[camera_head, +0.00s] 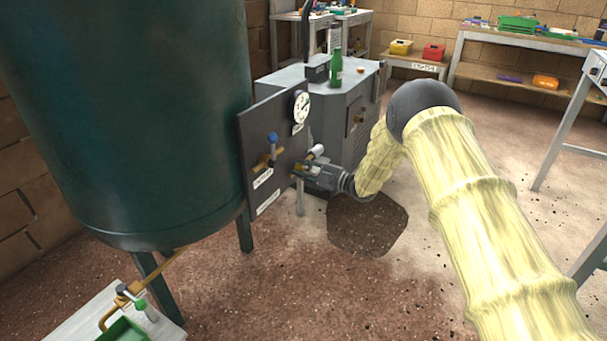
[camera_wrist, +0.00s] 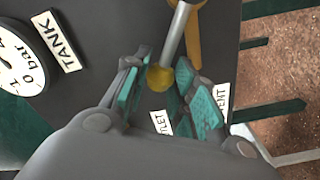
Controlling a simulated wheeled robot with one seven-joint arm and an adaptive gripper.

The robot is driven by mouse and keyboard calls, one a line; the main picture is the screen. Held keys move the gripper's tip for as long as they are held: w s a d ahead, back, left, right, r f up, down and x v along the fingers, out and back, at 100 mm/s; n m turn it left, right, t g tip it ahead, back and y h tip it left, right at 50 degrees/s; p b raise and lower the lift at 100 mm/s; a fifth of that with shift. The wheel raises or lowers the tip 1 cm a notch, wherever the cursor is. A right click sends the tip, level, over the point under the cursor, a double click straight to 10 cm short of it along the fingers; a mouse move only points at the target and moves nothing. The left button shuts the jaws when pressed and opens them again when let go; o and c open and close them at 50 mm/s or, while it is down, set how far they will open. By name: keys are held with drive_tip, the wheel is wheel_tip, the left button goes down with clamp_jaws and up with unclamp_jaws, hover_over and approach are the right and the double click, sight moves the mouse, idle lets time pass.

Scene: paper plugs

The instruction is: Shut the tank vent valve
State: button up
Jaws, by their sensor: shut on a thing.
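The dark green tank (camera_head: 130,110) stands at the left in the head view, with a dark panel (camera_head: 250,135) at its right side. My gripper (camera_head: 300,172) reaches the panel's lower right, beside a white-ended lever (camera_head: 318,150). In the wrist view my gripper's teal-padded fingers (camera_wrist: 160,92) are shut on a valve part, a brass end (camera_wrist: 160,77) with a grey lever (camera_wrist: 178,35) rising from it. A label ending in "ENT" (camera_wrist: 223,98) shows behind the right finger, its start hidden. A blue-handled valve (camera_head: 272,140) is on the panel, left of my gripper.
A gauge (camera_head: 301,107) sits at the panel's top right; its "TANK" label (camera_wrist: 57,42) shows in the wrist view. A grey cabinet (camera_head: 330,100) with a green bottle (camera_head: 336,68) stands behind. A small bench (camera_head: 95,320) is front left. Floor (camera_head: 300,290) in front is open.

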drive_tip(key=shift+r, duration=0.1)
drive_tip(key=shift+w+d+r+m+p, duration=0.2)
drive_tip(key=shift+w+r+m+p, duration=0.25)
drive_tip(key=shift+m, duration=0.35)
drive_tip(key=shift+w+d+r+m+p, duration=0.25)
drive_tip(key=shift+m+p, duration=0.25)
drive_tip(key=shift+m, duration=0.3)
drive_tip(key=shift+r, duration=0.1)
drive_tip(key=m, duration=0.1)
drive_tip(key=w+r+m+p, duration=0.1)
drive_tip(key=m, duration=0.1)
drive_tip(key=shift+w+d+r, duration=0.1)
drive_tip(key=shift+w+d, duration=0.15)
drive_tip(key=shift+d, duration=0.15)
